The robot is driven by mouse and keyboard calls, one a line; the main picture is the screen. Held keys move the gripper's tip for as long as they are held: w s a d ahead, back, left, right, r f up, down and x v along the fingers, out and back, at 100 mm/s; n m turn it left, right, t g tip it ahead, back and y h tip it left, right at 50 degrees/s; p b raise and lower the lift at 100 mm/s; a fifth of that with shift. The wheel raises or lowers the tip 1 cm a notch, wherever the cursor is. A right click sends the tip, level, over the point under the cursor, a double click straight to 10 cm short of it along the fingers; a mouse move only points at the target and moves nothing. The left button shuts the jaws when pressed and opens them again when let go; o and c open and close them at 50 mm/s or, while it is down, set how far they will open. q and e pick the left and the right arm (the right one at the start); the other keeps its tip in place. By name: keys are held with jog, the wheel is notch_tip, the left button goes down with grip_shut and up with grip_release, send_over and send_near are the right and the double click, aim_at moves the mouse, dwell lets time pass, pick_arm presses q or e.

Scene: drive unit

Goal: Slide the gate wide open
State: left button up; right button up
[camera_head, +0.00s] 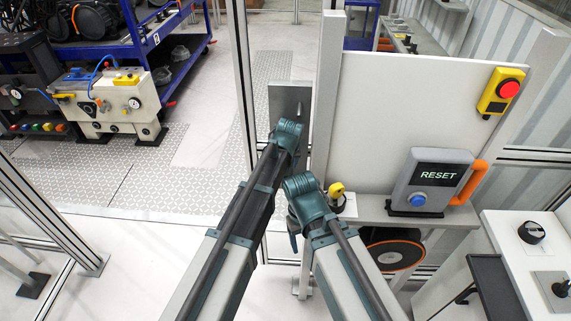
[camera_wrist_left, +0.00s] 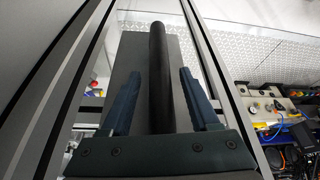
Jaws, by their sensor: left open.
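The gate's grey handle plate (camera_head: 283,97) stands beside a pale upright post in the head view, largely covered by my left arm. In the left wrist view the plate (camera_wrist_left: 133,60) carries a long dark bar handle (camera_wrist_left: 158,75). My left gripper (camera_wrist_left: 158,98) is open, with one blue finger on each side of the handle. Gaps show between fingers and bar. In the head view my left arm hides this gripper. My right arm is folded at the lower middle; its gripper jaws do not show. A slim metal upright (camera_head: 241,70) stands left of the plate.
A white panel (camera_head: 400,120) with a yellow emergency stop (camera_head: 502,91) stands to the right. Below it are a RESET box (camera_head: 432,182) and a yellow-topped knob (camera_head: 337,190). A machine (camera_head: 112,100) and blue cart (camera_head: 180,35) are beyond the frame at left.

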pick_arm(q)
jog(key=p+v, duration=1.2)
jog(key=v, duration=0.1)
jog(key=shift+s+r+p, duration=0.2)
jog(key=shift+r+p, duration=0.1)
jog(key=shift+r, duration=0.1)
jog(key=s+a+f+m+g, duration=0.15)
jog(key=s+a+g, duration=0.25)
jog(key=s+a, duration=1.4)
jog(key=s+d+f+m+b, duration=0.3)
jog(key=s+d+f+b, duration=0.2)
jog(key=d+f+b, duration=0.5)
jog(key=shift+s+d+f+m+g+y, duration=0.15)
jog(key=shift+d+f+m+g+y, duration=0.15)
jog(key=shift+d+m, duration=0.1)
dwell(1.0)
